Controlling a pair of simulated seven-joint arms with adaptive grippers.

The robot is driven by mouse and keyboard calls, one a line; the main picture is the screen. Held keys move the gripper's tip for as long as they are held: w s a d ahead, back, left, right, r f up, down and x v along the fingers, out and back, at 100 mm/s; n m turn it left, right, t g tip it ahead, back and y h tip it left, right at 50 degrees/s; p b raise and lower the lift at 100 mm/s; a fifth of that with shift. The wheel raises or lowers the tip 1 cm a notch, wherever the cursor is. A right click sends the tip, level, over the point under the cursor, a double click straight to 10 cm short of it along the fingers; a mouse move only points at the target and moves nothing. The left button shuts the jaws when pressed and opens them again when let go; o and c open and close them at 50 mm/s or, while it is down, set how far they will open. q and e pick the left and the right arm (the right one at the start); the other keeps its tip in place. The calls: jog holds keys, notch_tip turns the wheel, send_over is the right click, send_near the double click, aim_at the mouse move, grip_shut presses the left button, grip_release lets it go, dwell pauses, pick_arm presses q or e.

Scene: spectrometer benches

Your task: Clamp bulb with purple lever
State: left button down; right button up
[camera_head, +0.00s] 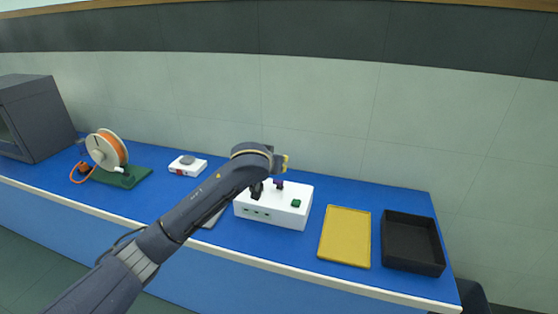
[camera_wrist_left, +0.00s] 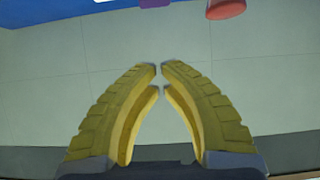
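A white box (camera_head: 270,212) stands on the blue bench, with green spots on its front and a green button (camera_head: 296,203) on top. A small purple part (camera_head: 280,185), apparently the lever, stands on its top; a purple piece (camera_wrist_left: 155,3) also shows at the top edge of the left wrist view. My left gripper (camera_head: 285,163) is above the box, close to the purple part but seemingly apart from it. In the left wrist view its yellow fingertips (camera_wrist_left: 159,70) nearly meet with nothing between them. I cannot make out the bulb. My right gripper is out of view.
A yellow tray (camera_head: 345,209) and a black tray (camera_head: 412,265) lie to the right. A small white device (camera_head: 188,165), an orange spool (camera_head: 122,150) on a green base and a dark cabinet (camera_head: 40,115) are to the left. A red round part (camera_wrist_left: 226,9) shows in the left wrist view.

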pick_arm(q)
jog(key=shift+s+a+r, duration=0.15)
jog(key=shift+s+r, duration=0.1)
jog(key=shift+s, duration=0.35)
